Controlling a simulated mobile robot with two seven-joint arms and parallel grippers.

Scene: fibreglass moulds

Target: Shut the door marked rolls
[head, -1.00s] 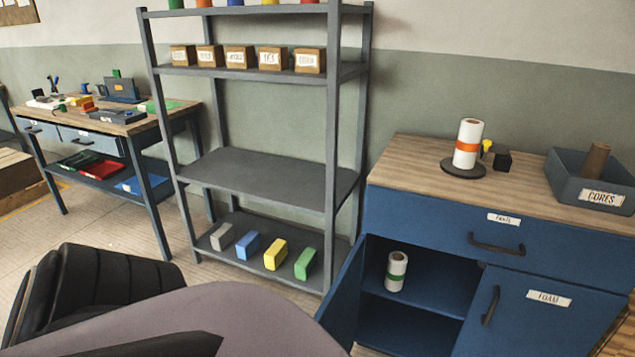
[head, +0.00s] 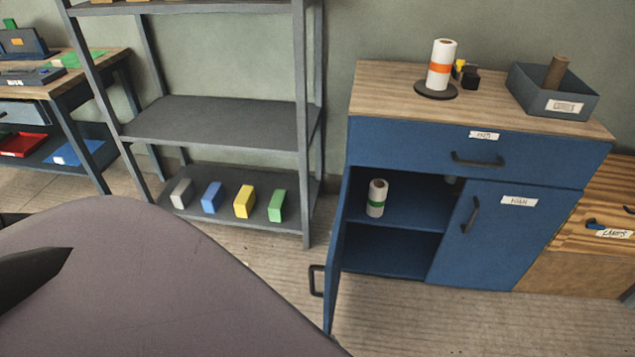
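The blue cabinet (head: 386,143) stands right of centre in the head view. Its left door (head: 337,262) stands wide open toward me and shows almost edge-on, with a dark handle (head: 316,281) on its outer side. No label can be read on this door from here. Inside the open compartment a white roll with a green band (head: 377,198) stands upright on the shelf. The right door (head: 492,240), labelled FOAM, is shut.
On the cabinet top are an orange-banded roll (head: 441,64) on a dark disc and a grey bin (head: 585,104). A grey shelf rack (head: 215,125) with coloured blocks stands left of the cabinet. Bare floor (head: 285,268) lies between the rack and the open door.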

